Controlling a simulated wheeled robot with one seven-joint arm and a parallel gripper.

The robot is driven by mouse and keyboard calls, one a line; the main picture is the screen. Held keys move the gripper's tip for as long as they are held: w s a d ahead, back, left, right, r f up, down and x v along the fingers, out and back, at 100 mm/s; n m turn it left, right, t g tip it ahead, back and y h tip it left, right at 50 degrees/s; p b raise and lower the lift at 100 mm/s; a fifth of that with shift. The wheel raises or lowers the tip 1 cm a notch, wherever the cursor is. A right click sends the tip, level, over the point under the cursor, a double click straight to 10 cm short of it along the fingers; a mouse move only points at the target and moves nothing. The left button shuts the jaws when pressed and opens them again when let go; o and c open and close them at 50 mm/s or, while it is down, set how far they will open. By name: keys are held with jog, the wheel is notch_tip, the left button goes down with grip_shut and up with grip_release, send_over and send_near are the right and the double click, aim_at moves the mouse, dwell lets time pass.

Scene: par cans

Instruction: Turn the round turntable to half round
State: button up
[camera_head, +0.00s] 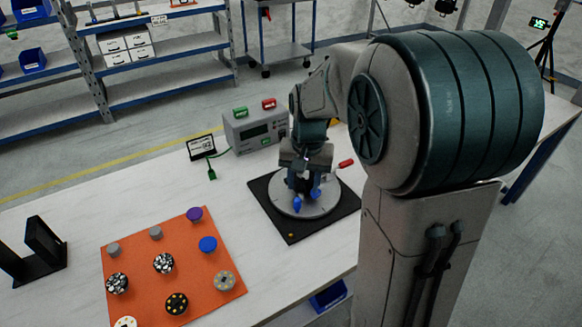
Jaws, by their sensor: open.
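The round turntable (306,207) is a pale grey disc on a black square base (291,229) on the white table. A red handle-like piece (346,163) shows just beyond the back right edge of the disc. My gripper (305,199) reaches down over the turntable, its blue fingertips low at the disc, one to the left and one to the right. It is open. Whether the fingertips touch the disc, or anything stands between them, I cannot tell. My arm hides the back of the disc. A small yellow dot (291,235) marks the base's front corner.
An orange mat (188,254) with several small round pieces lies to the left. A grey box with a display (256,130) and a small dark sign (201,147) stand behind. A black stand (38,250) is at far left. White table shows between mat and base.

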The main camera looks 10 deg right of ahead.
jog(key=r+m+p, duration=0.1)
jog(key=r+p, duration=0.1)
jog(key=p, duration=0.1)
send_over(297, 200)
notch_tip(297, 200, down, 14)
jog(key=shift+f, duration=0.1)
grip_shut()
